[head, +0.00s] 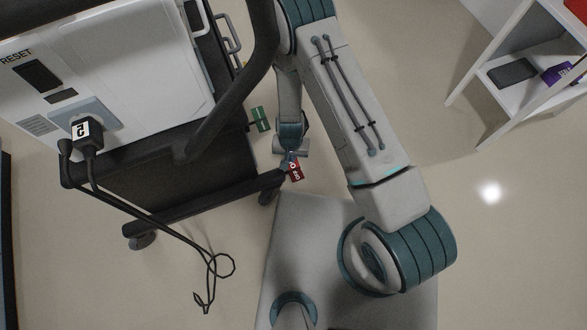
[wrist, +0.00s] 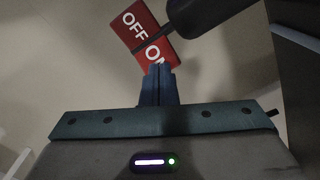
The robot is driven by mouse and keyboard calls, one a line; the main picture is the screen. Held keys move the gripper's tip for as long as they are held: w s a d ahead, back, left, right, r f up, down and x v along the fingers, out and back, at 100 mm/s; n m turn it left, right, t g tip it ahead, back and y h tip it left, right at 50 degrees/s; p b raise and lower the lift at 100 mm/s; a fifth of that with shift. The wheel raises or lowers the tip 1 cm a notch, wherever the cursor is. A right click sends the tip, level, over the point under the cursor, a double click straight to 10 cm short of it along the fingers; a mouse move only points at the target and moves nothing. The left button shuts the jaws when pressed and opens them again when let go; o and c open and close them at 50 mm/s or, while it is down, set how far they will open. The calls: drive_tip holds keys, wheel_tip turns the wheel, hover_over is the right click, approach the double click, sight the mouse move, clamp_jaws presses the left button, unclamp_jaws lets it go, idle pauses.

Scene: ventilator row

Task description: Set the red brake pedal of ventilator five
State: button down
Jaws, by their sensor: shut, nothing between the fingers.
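The red brake pedal (head: 295,171) sits low at the lower right corner of the ventilator cart (head: 225,192) in the head view. In the wrist view the red pedal (wrist: 146,32) shows white OFF and ON lettering, split by a dark line. My gripper (wrist: 158,72) is shut and empty, with its tips at the ON half's lower edge; I cannot tell whether they touch. In the head view my gripper (head: 291,158) is just above the pedal and partly covers it. The ventilator's white housing (head: 130,60) carries a RESET label; its number is not readable.
A green pedal (head: 260,119) is on the cart's right side. A black plug (head: 86,138) marked 5 or similar has a cable (head: 190,245) hanging to the floor. A caster (head: 140,240) stands at lower left.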

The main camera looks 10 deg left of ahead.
drive_tip(key=shift+s+d+f+b, duration=0.1)
drive_tip(key=shift+f+b, duration=0.6)
drive_tip(key=shift+f, duration=0.35)
drive_tip(key=shift+r+p, duration=2.65)
drive_tip(key=shift+r, duration=0.95)
